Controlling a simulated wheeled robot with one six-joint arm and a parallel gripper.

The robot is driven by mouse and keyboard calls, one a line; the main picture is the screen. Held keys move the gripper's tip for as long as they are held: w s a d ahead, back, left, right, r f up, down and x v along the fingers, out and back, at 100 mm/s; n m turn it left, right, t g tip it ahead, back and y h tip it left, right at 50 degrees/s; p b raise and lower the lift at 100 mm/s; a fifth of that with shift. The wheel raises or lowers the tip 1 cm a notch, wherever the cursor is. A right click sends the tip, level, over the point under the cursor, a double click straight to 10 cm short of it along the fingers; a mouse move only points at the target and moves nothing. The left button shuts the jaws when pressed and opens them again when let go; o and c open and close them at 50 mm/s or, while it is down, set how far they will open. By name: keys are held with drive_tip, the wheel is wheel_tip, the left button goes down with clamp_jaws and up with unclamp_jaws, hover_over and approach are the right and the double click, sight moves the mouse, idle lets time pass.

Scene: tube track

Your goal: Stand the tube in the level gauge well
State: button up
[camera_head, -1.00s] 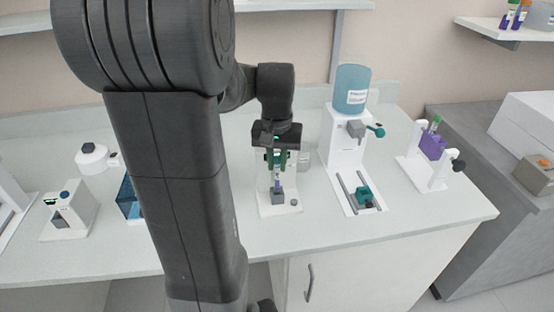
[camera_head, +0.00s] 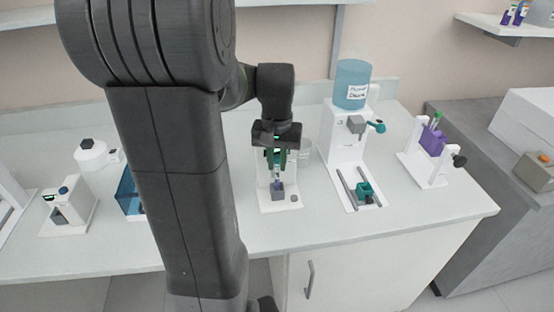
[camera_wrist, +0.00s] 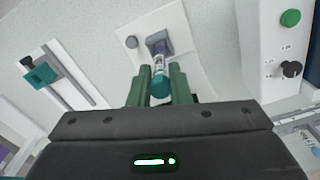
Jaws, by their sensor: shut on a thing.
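My gripper (camera_head: 278,166) is shut on the tube (camera_head: 278,180) and points down over the level gauge. In the wrist view the tube's teal cap (camera_wrist: 160,84) sits between the two green fingers, and its clear labelled body (camera_wrist: 159,62) runs toward the well. The well is a small grey block (camera_head: 278,194) on the gauge's white base, also visible in the wrist view (camera_wrist: 157,38). The tube looks upright and its lower end meets the block. I cannot tell whether the tip is inside the opening or just above it.
A white stand with a blue bottle (camera_head: 352,84) and teal tap is right of the gauge. Farther right is a purple holder (camera_head: 433,142) with a tube. A white device (camera_head: 68,208) stands at the left. The counter's front strip (camera_head: 340,228) is clear.

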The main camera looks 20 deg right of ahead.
drive_tip(key=shift+f, duration=0.25)
drive_tip(key=shift+f+b, duration=0.35)
drive_tip(key=shift+f, duration=0.05)
drive_tip(key=o, duration=0.9)
drive_tip(key=shift+c, duration=0.2)
drive_tip(key=shift+r, duration=0.15)
wheel_tip(320, 180, up, 14)
drive_tip(key=shift+f, duration=0.2)
idle(0.5)
